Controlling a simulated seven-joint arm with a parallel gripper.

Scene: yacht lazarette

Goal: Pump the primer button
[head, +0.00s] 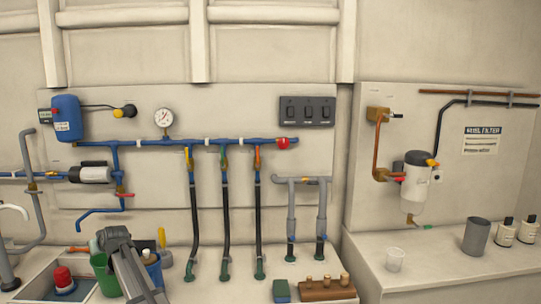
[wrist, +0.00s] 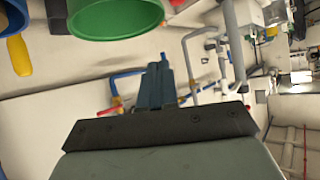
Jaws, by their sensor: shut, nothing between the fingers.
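The fuel filter (head: 411,190) is a pale cylinder with a dark top, mounted on the right wall panel in the head view. A yellow-orange knob (head: 432,163) sits at the upper right of the filter. I cannot tell for certain whether this knob or the dark top (head: 417,157) is the primer button. My gripper (head: 112,234) is at the lower left, far from the filter and in front of the left basin. In the wrist view my gripper's fingers (wrist: 160,82) are together and empty. The filter is not clearly identifiable in the wrist view.
A green bucket (wrist: 115,18) is close to my gripper in the wrist view. Blue pipes (head: 130,144), black hoses (head: 226,220) and a switch panel (head: 307,111) line the left wall. A clear cup (head: 395,260), a grey cup (head: 476,236) and bottles (head: 504,232) stand below the filter.

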